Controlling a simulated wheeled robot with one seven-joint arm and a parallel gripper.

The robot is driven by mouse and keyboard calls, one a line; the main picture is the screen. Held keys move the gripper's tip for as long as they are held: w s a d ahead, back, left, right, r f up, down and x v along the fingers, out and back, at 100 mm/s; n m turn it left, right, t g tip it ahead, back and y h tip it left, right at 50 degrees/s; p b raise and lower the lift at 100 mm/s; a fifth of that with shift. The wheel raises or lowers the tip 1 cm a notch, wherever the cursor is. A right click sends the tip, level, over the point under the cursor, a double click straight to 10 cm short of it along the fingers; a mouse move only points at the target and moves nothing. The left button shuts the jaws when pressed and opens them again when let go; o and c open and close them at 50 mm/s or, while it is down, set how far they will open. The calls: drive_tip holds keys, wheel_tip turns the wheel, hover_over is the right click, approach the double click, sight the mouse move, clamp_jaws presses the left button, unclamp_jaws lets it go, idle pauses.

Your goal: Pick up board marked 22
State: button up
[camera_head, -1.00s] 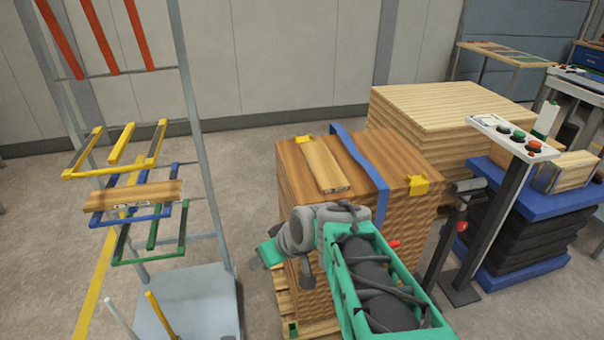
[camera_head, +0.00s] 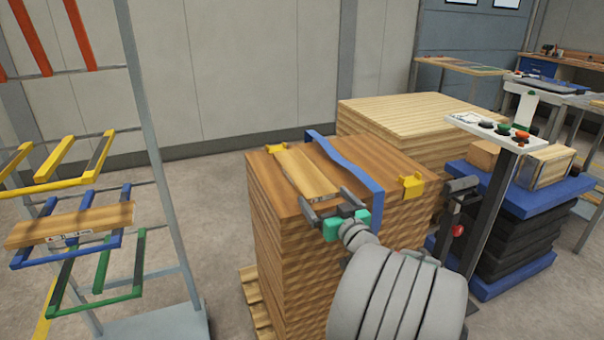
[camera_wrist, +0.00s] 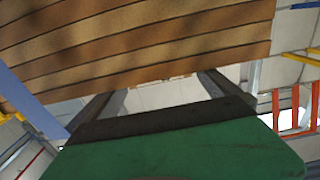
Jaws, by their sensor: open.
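A light-brown board (camera_head: 302,172) lies flat on top of the tall wood stack (camera_head: 262,182), left of the blue strap. Another board (camera_head: 75,224) with a small label rests across the blue arms of the rack at left. I cannot read a number on either board. My gripper (camera_head: 332,204) is open and empty at the near end of the board on the stack, its fingers spread to either side of that end. In the wrist view, the open fingers (camera_wrist: 163,88) show beneath the stack's layered wood, and no board is between them.
A blue strap (camera_head: 342,160) crosses the stack, with yellow corner pieces (camera_head: 412,186) at its edges. A button post (camera_head: 490,200) stands close to the right. A lower pale wood pile (camera_head: 405,112) is behind. The rack (camera_head: 165,195) stands left, with open floor between.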

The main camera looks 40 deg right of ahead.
sight(318, 188)
drive_tip(key=x, duration=0.5)
drive_tip(key=shift+w, duration=0.15)
drive_tip(key=shift+c, duration=0.4)
drive_tip(key=c, duration=1.5)
